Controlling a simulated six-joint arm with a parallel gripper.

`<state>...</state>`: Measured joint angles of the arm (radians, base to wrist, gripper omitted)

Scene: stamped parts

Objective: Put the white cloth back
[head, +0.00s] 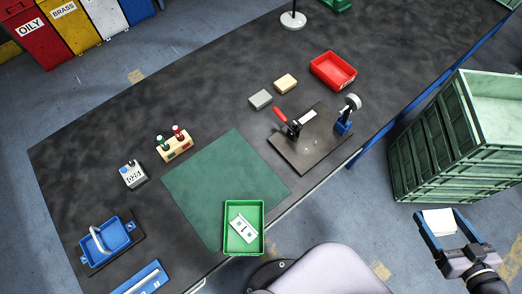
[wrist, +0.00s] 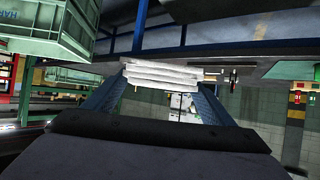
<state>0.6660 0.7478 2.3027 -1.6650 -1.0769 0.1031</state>
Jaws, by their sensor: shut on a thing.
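The white cloth (head: 438,224) is a small folded square. My gripper (head: 440,214) is shut on it at the lower right of the head view, out past the bench edge and beside the green crates. In the wrist view the cloth (wrist: 162,76) shows as a stack of several folded layers between the two blue fingers. The cloth is held in the air, clear of the bench.
A stack of green crates (head: 440,140) stands close behind my gripper. The dark bench (head: 220,90) carries a green mat (head: 200,190), a green tray (head: 228,250), a red bin (head: 333,70), a clamp fixture (head: 310,150) and a blue tray (head: 115,235). A grey seat (head: 330,270) stands in front.

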